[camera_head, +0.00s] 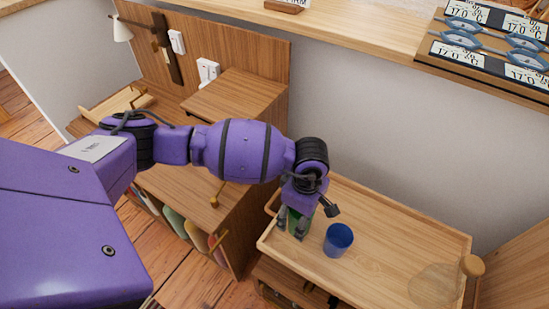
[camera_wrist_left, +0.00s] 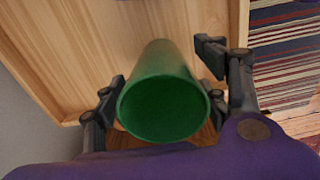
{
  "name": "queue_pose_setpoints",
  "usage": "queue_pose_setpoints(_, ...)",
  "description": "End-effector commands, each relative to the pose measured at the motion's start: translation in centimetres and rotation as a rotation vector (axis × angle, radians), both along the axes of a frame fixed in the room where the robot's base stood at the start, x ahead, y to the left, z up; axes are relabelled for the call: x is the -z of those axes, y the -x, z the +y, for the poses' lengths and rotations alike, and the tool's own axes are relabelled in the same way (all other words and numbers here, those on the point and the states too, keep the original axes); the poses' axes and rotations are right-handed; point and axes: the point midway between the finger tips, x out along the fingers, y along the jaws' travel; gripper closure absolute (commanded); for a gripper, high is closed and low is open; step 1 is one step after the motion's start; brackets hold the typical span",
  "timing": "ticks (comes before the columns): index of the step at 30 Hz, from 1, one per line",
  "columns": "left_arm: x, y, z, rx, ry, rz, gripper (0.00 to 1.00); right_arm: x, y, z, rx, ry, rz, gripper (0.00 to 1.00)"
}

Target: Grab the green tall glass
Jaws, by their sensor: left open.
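The green tall glass (camera_head: 294,222) stands on the wooden tray table (camera_head: 385,222) near its left end, partly hidden by my left gripper in the head view. My left gripper (camera_head: 304,225) reaches down over it from above. In the left wrist view the green glass (camera_wrist_left: 163,95) shows its open rim toward the camera. The fingers of my left gripper (camera_wrist_left: 160,90) are open, one on each side of the glass. A gap shows on the right side; I cannot tell whether the left finger touches. My right gripper is in neither view.
A blue cup (camera_head: 338,239) stands just right of the green glass. A wooden cabinet (camera_head: 225,215) stands left of the tray. The tray's middle is clear.

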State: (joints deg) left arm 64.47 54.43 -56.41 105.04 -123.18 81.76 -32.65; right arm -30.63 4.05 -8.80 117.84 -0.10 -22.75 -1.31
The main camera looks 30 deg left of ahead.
Motion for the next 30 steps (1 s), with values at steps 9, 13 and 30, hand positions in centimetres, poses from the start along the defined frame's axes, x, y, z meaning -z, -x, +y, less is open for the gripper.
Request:
queue_pose_setpoints(9,-0.2,-0.3,-0.1,0.001,0.001,-0.007,0.46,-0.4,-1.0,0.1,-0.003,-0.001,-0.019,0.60)
queue_pose_setpoints(13,-0.2,-0.3,-0.1,0.001,0.001,-0.007,0.63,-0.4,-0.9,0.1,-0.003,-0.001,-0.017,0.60)
queue_pose_setpoints(30,-1.1,-0.5,-0.2,0.002,0.003,-0.011,0.87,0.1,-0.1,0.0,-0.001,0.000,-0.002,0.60)
